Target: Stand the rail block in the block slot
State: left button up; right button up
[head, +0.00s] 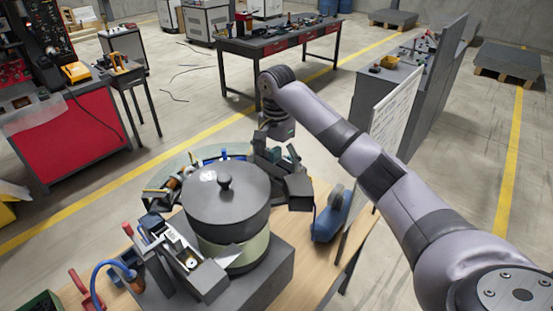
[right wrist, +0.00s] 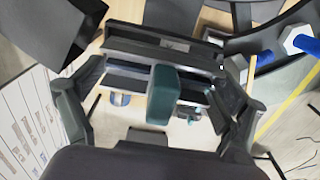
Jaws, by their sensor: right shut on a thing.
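My right gripper (head: 275,158) hangs over the far right side of the bowl feeder (head: 228,200). In the right wrist view its fingers (right wrist: 160,92) come in from both sides and are shut on a dark green block (right wrist: 162,95), which I take to be the rail block. The block is held between the fingers, with a long grey channelled part (right wrist: 165,47) behind it. I cannot tell whether they touch. I cannot clearly make out the block slot. My left gripper is not in view.
The feeder stands on a wooden table (head: 325,262). A blue tape-dispenser-like object (head: 330,214) sits right of it. A grey feeder mechanism (head: 185,262) and a red-handled tool (head: 85,290) are at the left. Blue and white parts (right wrist: 298,40) show at the wrist view's right.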

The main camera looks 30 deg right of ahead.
aim_at(277, 148)
jog(key=shift+f, duration=0.85)
jog(key=o, duration=1.1)
notch_tip(277, 148, up, 12)
jog(key=shift+d+f, duration=0.1)
